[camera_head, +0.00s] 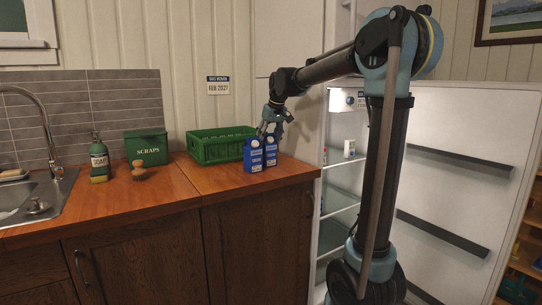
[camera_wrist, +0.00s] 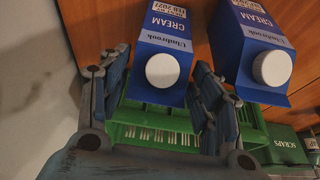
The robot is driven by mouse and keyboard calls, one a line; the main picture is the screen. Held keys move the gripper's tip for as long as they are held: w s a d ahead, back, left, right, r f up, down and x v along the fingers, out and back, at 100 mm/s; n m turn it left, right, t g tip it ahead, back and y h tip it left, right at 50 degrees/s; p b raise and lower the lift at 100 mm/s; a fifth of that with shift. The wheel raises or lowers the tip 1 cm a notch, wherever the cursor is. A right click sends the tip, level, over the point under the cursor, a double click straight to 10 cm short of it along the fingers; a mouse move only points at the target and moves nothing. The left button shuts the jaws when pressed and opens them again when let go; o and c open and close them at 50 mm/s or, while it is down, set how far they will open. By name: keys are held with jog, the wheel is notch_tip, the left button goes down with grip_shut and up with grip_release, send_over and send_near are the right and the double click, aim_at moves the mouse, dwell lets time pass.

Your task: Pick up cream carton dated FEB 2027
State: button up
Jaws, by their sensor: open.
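Two blue cream cartons with white caps stand upright side by side on the wooden counter. The carton dated FEB 2027 (camera_wrist: 165,42) is the left one in the wrist view, its date label upside down. I take it to be the right one in the head view (camera_head: 271,153). The other cream carton (camera_wrist: 262,40) is at the right in the wrist view and at the left in the head view (camera_head: 253,158); its date is cut off. My gripper (camera_head: 275,125) is open above the cartons. In the wrist view its fingers (camera_wrist: 161,62) are on either side of the FEB 2027 carton's top; contact is unclear.
A green crate (camera_head: 218,153) stands just left of the cartons. A wall sign (camera_head: 218,86) reads FEB 2027. An open fridge (camera_head: 340,190) is at right.

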aim_at(266, 149)
jog(key=shift+x, duration=3.05)
jog(key=shift+w+r, duration=0.1)
jog(key=shift+c, duration=0.5)
jog(key=c, duration=1.1)
jog(key=shift+c, duration=0.2)
jog(key=shift+r, duration=0.1)
